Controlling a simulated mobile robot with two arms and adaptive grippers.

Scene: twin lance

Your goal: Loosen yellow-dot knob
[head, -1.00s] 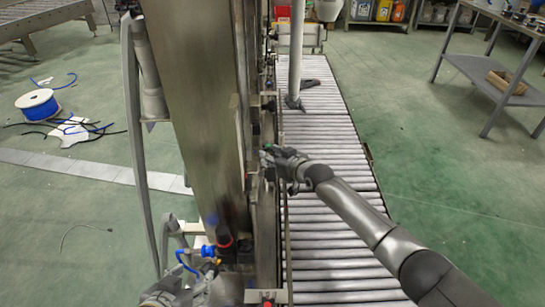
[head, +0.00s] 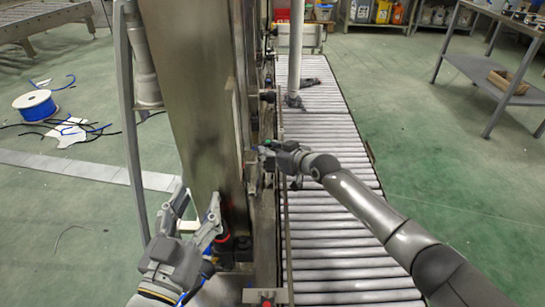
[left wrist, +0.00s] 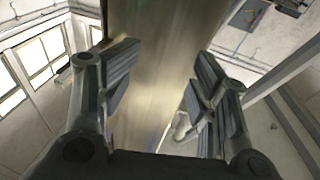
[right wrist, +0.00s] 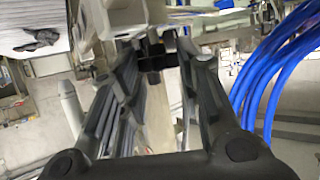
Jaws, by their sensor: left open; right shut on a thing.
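My right gripper (head: 268,152) reaches in from the right to the side of the tall metal machine (head: 205,110). In the right wrist view its fingers (right wrist: 157,56) are closed on a small black knob (right wrist: 153,64). No yellow dot shows on this knob, so I cannot tell whether it is the yellow-dot one. My left gripper (head: 199,207) is raised at the machine's near left side, open and empty. In the left wrist view its spread fingers (left wrist: 160,78) frame the machine's metal column, with nothing between them.
A roller conveyor (head: 325,180) runs along the machine's right side, with a white post (head: 296,50) over it. Blue hoses (right wrist: 275,65) pass close right of my right gripper. A red-and-black fitting (head: 224,238) sits near my left gripper. A cable spool (head: 36,105) lies on the left floor.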

